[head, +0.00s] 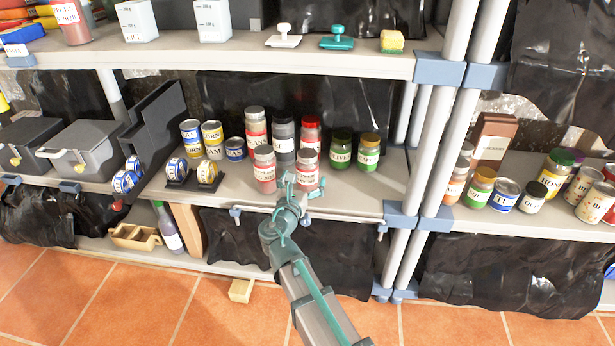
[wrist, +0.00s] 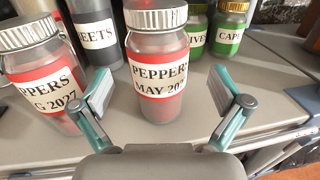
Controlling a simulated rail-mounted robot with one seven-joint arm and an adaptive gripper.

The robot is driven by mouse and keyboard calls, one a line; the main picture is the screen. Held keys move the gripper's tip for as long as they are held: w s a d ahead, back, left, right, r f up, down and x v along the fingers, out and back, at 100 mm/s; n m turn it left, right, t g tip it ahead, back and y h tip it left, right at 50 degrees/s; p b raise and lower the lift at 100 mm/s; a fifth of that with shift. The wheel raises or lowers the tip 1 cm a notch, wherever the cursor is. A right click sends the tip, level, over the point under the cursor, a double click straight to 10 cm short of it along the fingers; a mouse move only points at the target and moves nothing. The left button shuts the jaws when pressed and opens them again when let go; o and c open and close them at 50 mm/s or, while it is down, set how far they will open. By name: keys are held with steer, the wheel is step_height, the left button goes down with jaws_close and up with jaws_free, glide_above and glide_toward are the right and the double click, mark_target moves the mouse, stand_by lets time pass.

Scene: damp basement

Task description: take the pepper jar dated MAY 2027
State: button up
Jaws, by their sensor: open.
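A pepper jar with a grey lid, red contents and a white label reading PEPPERS and MAY 20, its last digits cut off at the curve, stands upright in the wrist view (wrist: 157,62). In the head view it is the front right pepper jar (head: 307,166) on the middle shelf. My gripper (wrist: 161,95) is open, with one finger to each side in front of this jar and nothing held. In the head view my gripper (head: 302,187) is at the shelf's front edge. Another pepper jar (wrist: 40,80), label ending G 2027, stands to the left.
A beets jar (wrist: 95,35) stands behind, between the pepper jars. Green-filled olives (wrist: 197,30) and capers (wrist: 229,30) jars stand behind to the right. Cans (head: 212,138) and a dark can holder (head: 190,181) are to the left. The shelf (head: 350,197) is clear at front right.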

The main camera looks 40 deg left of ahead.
mark_target(304, 177)
steer(key=b+x, duration=0.1)
steer(key=x, duration=0.2)
steer(key=shift+w+a+b, duration=0.25)
steer(key=shift+w+b, duration=0.05)
steer(key=shift+w, duration=0.2)
steer(key=shift+r, duration=0.1)
steer(key=c, duration=1.8)
